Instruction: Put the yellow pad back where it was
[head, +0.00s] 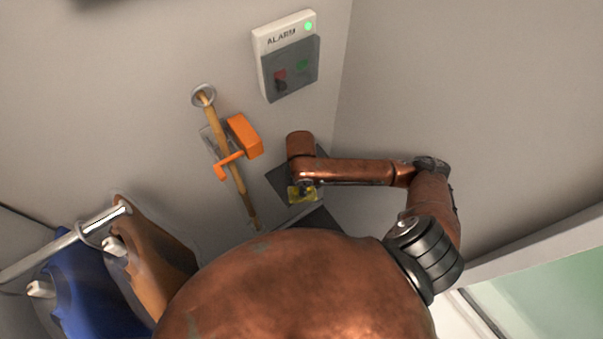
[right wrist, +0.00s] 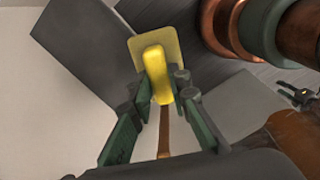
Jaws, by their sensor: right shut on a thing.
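The yellow pad (head: 301,195) is small in the head view, at the end of my right arm, in front of a dark panel. In the right wrist view the pad (right wrist: 170,43) is a flat yellow plate with a raised yellow grip (right wrist: 155,72). My right gripper (right wrist: 160,86) is shut on this grip, with one green finger on each side. In the head view my right gripper (head: 304,186) is mostly hidden by its own arm. My left gripper is not in view.
A dark square panel (head: 283,180) is behind the pad. A wooden pole with an orange clamp (head: 244,136) is on the wall to the left, and an alarm box (head: 288,55) is above. A rail (head: 62,243) holds blue (head: 85,290) and brown (head: 150,255) garments at lower left.

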